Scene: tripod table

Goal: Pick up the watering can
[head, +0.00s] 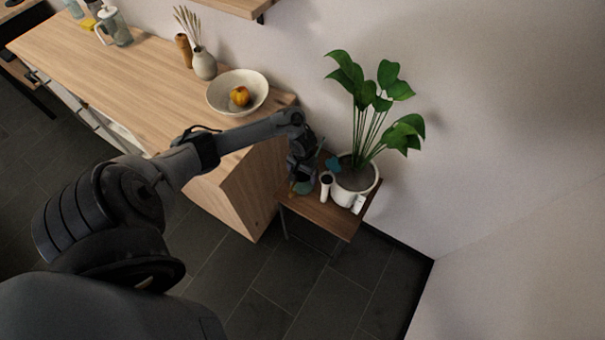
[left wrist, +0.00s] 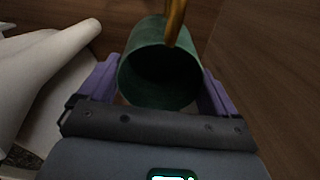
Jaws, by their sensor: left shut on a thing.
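The watering can (left wrist: 160,65) is a dark green, open-topped cylinder with a brass-coloured bar (left wrist: 175,20) rising across its rim. In the left wrist view it sits between the two purple fingers of my left gripper (left wrist: 160,95), which is shut on it. In the head view my left gripper (head: 302,178) reaches down to the left part of the small wooden table (head: 325,217). Only a little of the green can (head: 303,188) shows below it there. I cannot tell whether the can touches the table. My right gripper is not in view.
A white planter (head: 348,196) with a tall leafy plant (head: 375,105) stands close to the right of the gripper. A wooden cabinet (head: 150,75) holding a bowl (head: 238,93) is to the left. The wall is behind; dark floor lies in front.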

